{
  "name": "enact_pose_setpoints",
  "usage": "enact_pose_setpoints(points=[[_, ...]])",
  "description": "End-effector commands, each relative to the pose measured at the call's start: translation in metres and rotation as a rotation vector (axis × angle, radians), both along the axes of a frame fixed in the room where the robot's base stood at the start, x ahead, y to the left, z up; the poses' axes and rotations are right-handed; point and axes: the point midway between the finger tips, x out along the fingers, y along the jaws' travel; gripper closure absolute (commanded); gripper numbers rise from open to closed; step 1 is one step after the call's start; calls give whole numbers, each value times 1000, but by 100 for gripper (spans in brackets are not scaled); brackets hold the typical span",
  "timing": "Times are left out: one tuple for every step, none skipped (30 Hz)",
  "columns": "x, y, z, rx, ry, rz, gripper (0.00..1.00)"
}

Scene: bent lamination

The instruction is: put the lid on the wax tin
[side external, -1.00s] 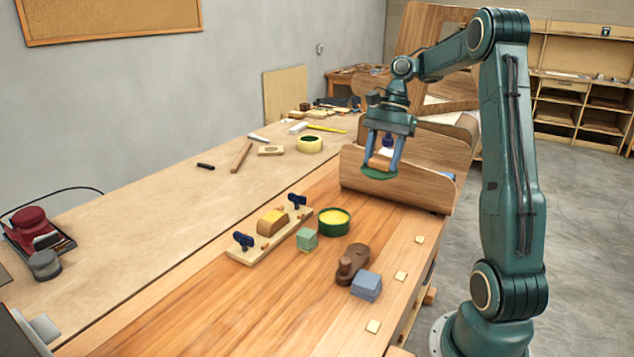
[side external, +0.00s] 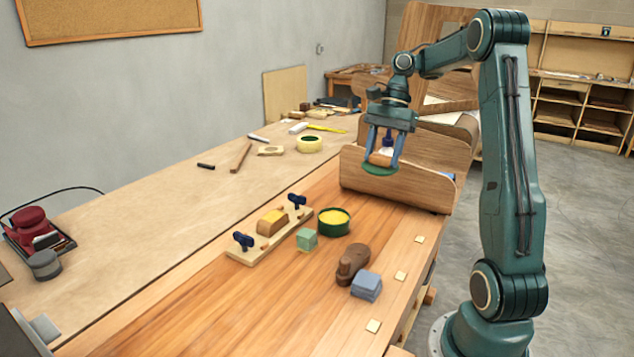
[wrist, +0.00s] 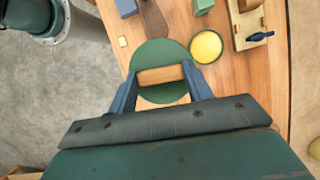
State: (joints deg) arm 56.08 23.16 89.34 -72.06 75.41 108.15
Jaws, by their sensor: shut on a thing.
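The wax tin (side external: 333,222) is a round dark green tin with yellow wax inside, standing open on the bench. It also shows in the wrist view (wrist: 206,47), just beyond and right of the lid. The lid (side external: 379,169) is a green disc with a wooden handle (wrist: 161,75) across its top. My gripper (side external: 383,160) is shut on the handle and holds the lid in the air, behind and to the right of the tin in the side view. The lid looks about level. In the wrist view the lid (wrist: 160,52) hangs between the two blue fingers.
A curved wooden panel (side external: 400,185) stands close behind the lid. Bare bench lies between the tin and the panel.

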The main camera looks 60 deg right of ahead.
Motion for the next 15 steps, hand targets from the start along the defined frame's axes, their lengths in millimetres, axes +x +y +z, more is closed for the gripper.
enact_pose_setpoints(points=[[1,0,-1,1,0,-1,72],[2,0,-1,2,0,-2,72],[4,1,-3,3,-1,-4,72],[6,1,-4,5,0,-6,72],[8,1,-6,6,0,-9,72],[12,2,-8,9,-1,-13,72],[15,2,-10,11,-2,-19,72],[19,2,-13,13,-2,-24,72],[24,3,-17,16,-2,-34,72],[29,3,-21,19,-2,-39,72],[34,4,-24,20,-3,-47,72],[41,4,-30,23,-3,-58,72],[46,5,-34,24,-2,-65,72],[52,6,-39,25,-4,-74,72],[59,6,-45,25,-3,-85,72]])
